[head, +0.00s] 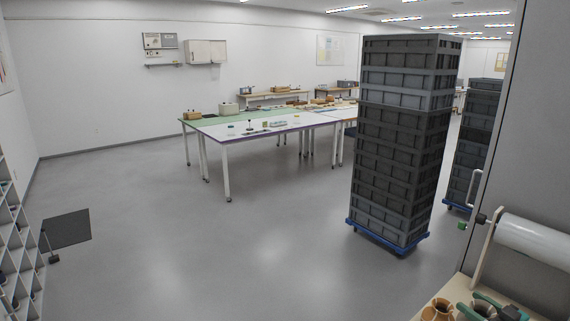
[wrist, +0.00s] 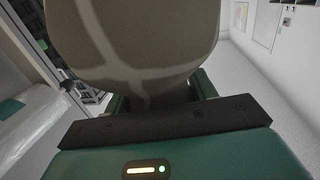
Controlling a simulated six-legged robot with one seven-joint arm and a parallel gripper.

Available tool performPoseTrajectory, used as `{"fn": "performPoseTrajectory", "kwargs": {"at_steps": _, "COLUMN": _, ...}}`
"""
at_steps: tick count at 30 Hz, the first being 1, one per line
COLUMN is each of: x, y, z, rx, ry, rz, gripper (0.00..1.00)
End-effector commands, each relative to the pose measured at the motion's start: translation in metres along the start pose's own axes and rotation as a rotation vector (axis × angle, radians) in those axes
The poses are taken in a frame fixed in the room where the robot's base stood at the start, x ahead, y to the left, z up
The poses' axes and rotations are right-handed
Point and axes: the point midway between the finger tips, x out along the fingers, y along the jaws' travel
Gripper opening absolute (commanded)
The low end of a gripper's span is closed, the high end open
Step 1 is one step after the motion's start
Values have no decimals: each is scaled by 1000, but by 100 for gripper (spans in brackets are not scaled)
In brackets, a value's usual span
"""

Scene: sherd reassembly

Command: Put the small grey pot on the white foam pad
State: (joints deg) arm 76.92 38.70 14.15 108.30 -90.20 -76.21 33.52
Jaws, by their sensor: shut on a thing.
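My gripper (wrist: 165,100), with green and black parts, is shut on the small grey pot (wrist: 140,45) in the wrist view. The pot looks grey-brown with paler bands across its side and fills the upper middle of that view. Its top is cut off by the frame edge. Where the fingers touch the pot is partly hidden. I cannot make out the white foam pad for certain in either view.
A long table (head: 225,133) with several small things stands across the room. A tall stack of grey crates (head: 405,130) on a blue dolly stands right of centre. A bench with brown pots (head: 438,311) and a white roll (head: 535,243) is at lower right. The middle floor is clear.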

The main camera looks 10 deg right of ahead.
Motion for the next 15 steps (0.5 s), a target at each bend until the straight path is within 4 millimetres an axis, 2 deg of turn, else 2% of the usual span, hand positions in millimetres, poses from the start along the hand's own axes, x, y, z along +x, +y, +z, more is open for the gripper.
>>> {"fn": "performPoseTrajectory", "kwargs": {"at_steps": 8, "x": 83, "y": -43, "z": 9, "rx": 2, "ry": 0, "rz": -1, "gripper": 0}}
{"fn": "performPoseTrajectory", "kwargs": {"at_steps": 15, "x": 160, "y": -104, "z": 32, "rx": 5, "ry": -3, "rz": 46, "gripper": 0}}
